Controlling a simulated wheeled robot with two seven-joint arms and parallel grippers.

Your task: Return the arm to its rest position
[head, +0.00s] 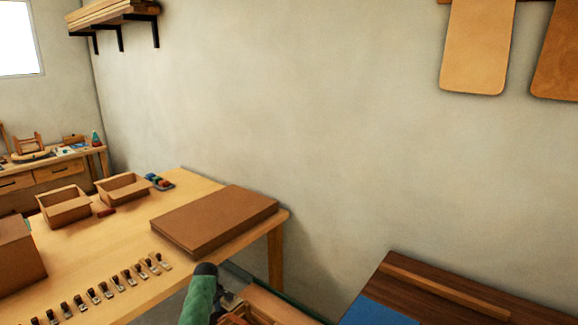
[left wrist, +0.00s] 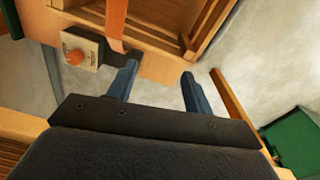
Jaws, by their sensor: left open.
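My left arm, green with a black joint, comes in at the bottom of the head view. Its dark left gripper (head: 228,298) is small and partly hidden there. In the left wrist view the left gripper (left wrist: 160,88) shows two blue-grey fingers well apart, with nothing between them. The fingers point toward an open wooden box-like piece (left wrist: 165,35); whether they touch it cannot be told. My right gripper is not in view.
A light wooden table (head: 110,240) holds a stack of brown boards (head: 215,219), open boxes (head: 65,205) and several small clamps in a row. A dark wooden bench (head: 440,297) with a blue mat (head: 375,311) stands right. A white box with an orange knob (left wrist: 80,50) shows near the fingers.

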